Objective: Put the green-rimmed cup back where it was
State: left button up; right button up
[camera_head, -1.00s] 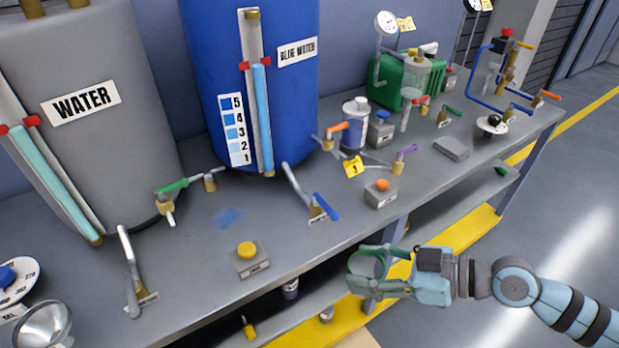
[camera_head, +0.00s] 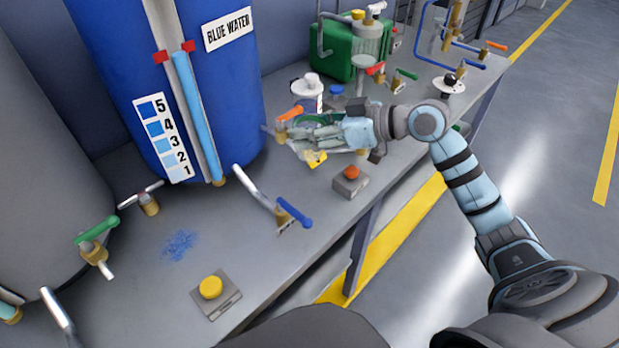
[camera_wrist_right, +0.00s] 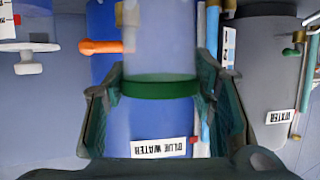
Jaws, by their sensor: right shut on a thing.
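The clear cup (camera_wrist_right: 160,45) with a green rim (camera_wrist_right: 160,88) sits between the fingers of my right gripper (camera_wrist_right: 157,98) in the right wrist view. The fingers touch its two sides near the rim. In the head view my right gripper (camera_head: 312,133) is above the bench, beside the orange-handled valve (camera_head: 289,114) and in front of the white canister. There the gripper mostly hides the cup, and only some green shows. I cannot tell how high the cup is above the bench. My left gripper is not in view.
The blue water tank (camera_head: 105,60) stands left of the gripper. A red-button box (camera_head: 350,182) and a blue-handled tap (camera_head: 292,212) are in front. Bare bench lies around the yellow-button box (camera_head: 211,289).

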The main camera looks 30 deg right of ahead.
jog(key=f, duration=0.4)
jog(key=f+b, duration=0.1)
jog(key=f, duration=0.3)
jog(key=f+b, duration=0.1)
jog(key=f, duration=0.3)
jog(key=shift+w+f, duration=0.25)
jog(key=shift+f, duration=0.15)
jog(key=shift+f, duration=0.1)
jog(key=o, duration=1.2)
jog(key=shift+s+r, duration=0.15)
jog(key=shift+r, duration=0.05)
jog(key=p+v, duration=0.5)
jog(key=v, duration=0.6)
jog(key=shift+s+d, duration=0.25)
